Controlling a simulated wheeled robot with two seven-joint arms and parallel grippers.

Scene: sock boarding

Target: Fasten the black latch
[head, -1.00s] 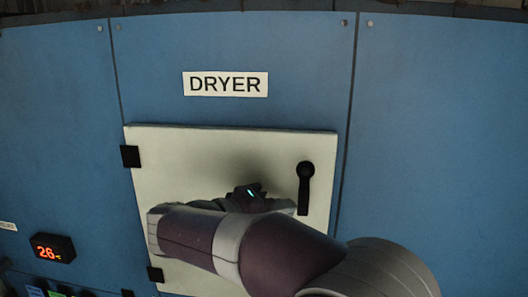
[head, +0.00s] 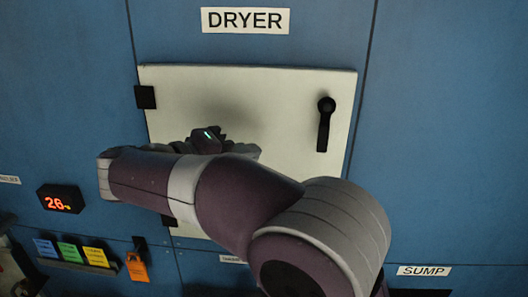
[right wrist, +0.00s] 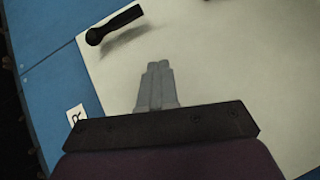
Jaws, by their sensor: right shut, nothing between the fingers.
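The black latch (head: 326,124) is a handle on the right side of the pale dryer door (head: 270,90). It hangs almost straight down from its round pivot. The door looks closed against the blue panel. In the right wrist view the latch (right wrist: 115,25) shows at the upper left, apart from the fingers. My right gripper (right wrist: 158,70) is shut and empty in front of the pale door (right wrist: 230,60). In the head view my right arm hides the lower door and most of the gripper, which sits left of the latch. My left gripper is not in view.
A DRYER sign (head: 245,20) is above the door. At left are a red number display (head: 60,199), a rack of coloured cards (head: 75,252) and an orange tag (head: 137,267). A SUMP label (head: 424,270) is at lower right. The panel right of the door is clear.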

